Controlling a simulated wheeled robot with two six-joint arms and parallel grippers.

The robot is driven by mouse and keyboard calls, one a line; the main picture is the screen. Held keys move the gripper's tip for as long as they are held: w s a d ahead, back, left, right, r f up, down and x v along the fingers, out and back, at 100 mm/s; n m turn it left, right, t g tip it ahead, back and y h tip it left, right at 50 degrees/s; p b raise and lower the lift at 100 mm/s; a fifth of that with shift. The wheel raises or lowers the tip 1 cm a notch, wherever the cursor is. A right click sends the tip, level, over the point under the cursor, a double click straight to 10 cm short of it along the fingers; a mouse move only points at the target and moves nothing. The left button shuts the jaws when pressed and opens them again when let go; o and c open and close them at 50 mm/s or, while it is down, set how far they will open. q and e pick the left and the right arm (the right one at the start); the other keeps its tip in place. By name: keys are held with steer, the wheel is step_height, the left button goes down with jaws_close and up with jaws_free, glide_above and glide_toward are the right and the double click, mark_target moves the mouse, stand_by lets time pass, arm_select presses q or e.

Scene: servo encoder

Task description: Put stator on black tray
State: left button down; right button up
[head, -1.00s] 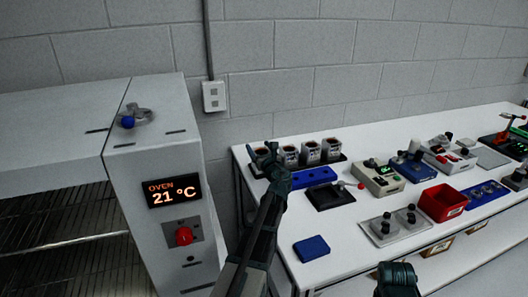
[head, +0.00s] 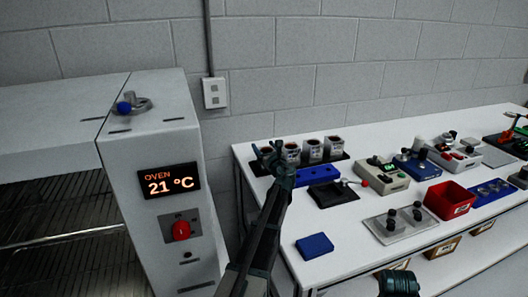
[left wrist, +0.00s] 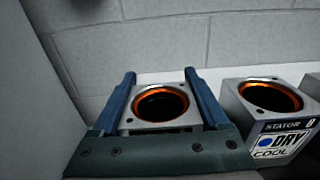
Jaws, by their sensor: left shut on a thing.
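My left gripper (head: 270,152) is at the left end of the row of stators at the back left of the table. In the left wrist view its two blue fingers stand on either side of a square grey stator (left wrist: 160,104) with a copper-orange ring, and they are shut on it. A second stator (left wrist: 268,112), labelled "STATOR" and "DRY COOL", stands apart to its right. More stators (head: 312,151) stand in the row in the head view. The black tray (head: 333,194) lies in front of the row, to the right. Part of my right gripper (head: 398,283) shows at the bottom edge; its fingers are unclear.
A blue holder (head: 318,177) lies between the stators and the black tray. A blue pad (head: 314,245) is near the front left. A beige device (head: 382,173) and red bin (head: 449,199) stand to the right. The oven (head: 168,181) is at the left.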

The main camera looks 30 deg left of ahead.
arm_select(q)
steer(key=shift+r, duration=0.1)
jaws_free()
steer(key=shift+s+d+r, duration=0.1)
steer(key=v, duration=1.1)
steer(key=shift+s+d, duration=0.3)
